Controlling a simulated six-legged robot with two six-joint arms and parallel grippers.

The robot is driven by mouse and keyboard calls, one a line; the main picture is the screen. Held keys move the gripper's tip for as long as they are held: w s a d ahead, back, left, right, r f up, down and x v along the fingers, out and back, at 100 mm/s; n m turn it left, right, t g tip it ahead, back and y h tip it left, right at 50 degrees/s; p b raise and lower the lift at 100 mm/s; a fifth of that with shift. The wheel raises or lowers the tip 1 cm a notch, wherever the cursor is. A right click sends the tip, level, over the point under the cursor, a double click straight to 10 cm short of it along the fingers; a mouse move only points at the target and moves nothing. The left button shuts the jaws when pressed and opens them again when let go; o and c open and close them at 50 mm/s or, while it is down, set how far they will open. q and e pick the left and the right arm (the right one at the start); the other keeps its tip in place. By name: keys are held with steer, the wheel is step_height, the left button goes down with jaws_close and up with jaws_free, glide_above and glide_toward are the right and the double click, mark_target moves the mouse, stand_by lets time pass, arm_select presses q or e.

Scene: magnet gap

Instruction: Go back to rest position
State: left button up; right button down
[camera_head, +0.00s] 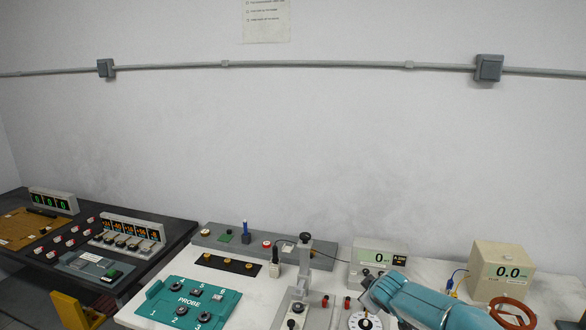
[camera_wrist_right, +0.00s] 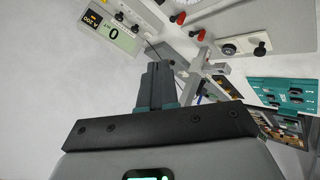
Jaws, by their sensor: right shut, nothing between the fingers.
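My right arm, teal, reaches in from the lower right of the head view, over the white table (camera_head: 545,300). Its gripper end (camera_head: 370,291) is near a white dial (camera_head: 364,321); the fingers are hard to make out there. In the right wrist view my right gripper (camera_wrist_right: 158,70) is shut, with its dark fingers together and nothing between them. My left gripper is not in view.
A teal PROBE board (camera_head: 160,300), a clamp stand (camera_head: 304,262), a meter reading 0 (camera_head: 377,258) and a box reading 0.0 (camera_head: 503,270) stand on the table. An orange coil (camera_head: 513,312) lies at right. A dark console (camera_head: 100,245) is at left.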

steer(key=s+a+f+m+g+y+b, duration=0.2)
steer(key=s+a+f+b, duration=0.15)
steer(key=s+f, duration=0.7)
steer(key=s+a+f+m+g+y+b, duration=0.1)
steer(key=s+a+f+g+y+b, duration=0.2)
steer(key=s+f, duration=0.8)
steer(key=s+a+f+m+g+b, duration=0.1)
steer(key=s+f+m, duration=0.1)
steer(key=s+f, duration=0.2)
steer(key=s+a+f+m+g+b, duration=0.1)
steer(key=s+f, duration=0.3)
steer(key=s, duration=0.7)
steer(key=s+a+f+m+g+b, duration=0.1)
steer(key=s+f+m, duration=0.3)
steer(key=s, duration=0.4)
steer(key=shift+f+g, duration=0.4)
steer(key=shift+f, duration=0.15)
